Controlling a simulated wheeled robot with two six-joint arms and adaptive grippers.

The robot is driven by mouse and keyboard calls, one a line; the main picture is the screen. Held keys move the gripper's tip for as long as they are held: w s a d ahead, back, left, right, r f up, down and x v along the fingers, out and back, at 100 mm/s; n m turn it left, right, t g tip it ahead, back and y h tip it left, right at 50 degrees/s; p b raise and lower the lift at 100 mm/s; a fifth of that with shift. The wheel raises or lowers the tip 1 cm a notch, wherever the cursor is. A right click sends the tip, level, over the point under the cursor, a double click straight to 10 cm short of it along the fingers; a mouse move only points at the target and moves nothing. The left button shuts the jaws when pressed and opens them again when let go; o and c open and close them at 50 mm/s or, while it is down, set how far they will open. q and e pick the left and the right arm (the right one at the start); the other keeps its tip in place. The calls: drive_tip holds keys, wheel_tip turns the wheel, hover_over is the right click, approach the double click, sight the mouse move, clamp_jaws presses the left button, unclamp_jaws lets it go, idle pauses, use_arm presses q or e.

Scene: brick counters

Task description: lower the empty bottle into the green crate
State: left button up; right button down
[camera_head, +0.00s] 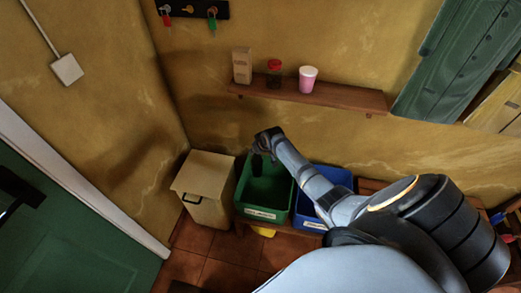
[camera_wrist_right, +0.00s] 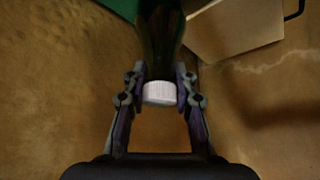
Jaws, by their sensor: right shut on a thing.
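A dark green bottle (camera_wrist_right: 160,38) with a white cap (camera_wrist_right: 159,93) is held between the fingers of my right gripper (camera_wrist_right: 159,88), by its neck end. In the head view my right arm reaches over the green crate (camera_head: 263,214), and the right gripper (camera_head: 262,146) is above the crate's back left part. The dark bottle (camera_head: 257,165) hangs below it, seen against the crate's inside; I cannot tell how deep its lower end is. A green edge of the crate (camera_wrist_right: 118,8) shows at the top of the wrist view. My left gripper is not in view.
A blue crate (camera_head: 309,219) stands right of the green one, partly behind my arm. A beige lidded bin (camera_head: 205,190) stands at its left. A wooden shelf (camera_head: 330,97) above holds a carton (camera_head: 242,66), a red-lidded jar (camera_head: 274,73) and a pink cup (camera_head: 307,79).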

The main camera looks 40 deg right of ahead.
drive_tip(key=shift+w+a+f, duration=0.2)
drive_tip(key=shift+f, duration=0.15)
drive_tip(key=shift+r, duration=0.1)
drive_tip(key=shift+w+b, duration=0.3)
drive_tip(key=shift+w, duration=0.15)
idle(0.3)
wheel_tip(320, 180, down, 18)
drive_tip(key=b, duration=1.4)
drive_tip(key=shift+f+b, duration=0.2)
drive_tip(key=shift+b, duration=0.1)
idle(0.7)
idle(0.6)
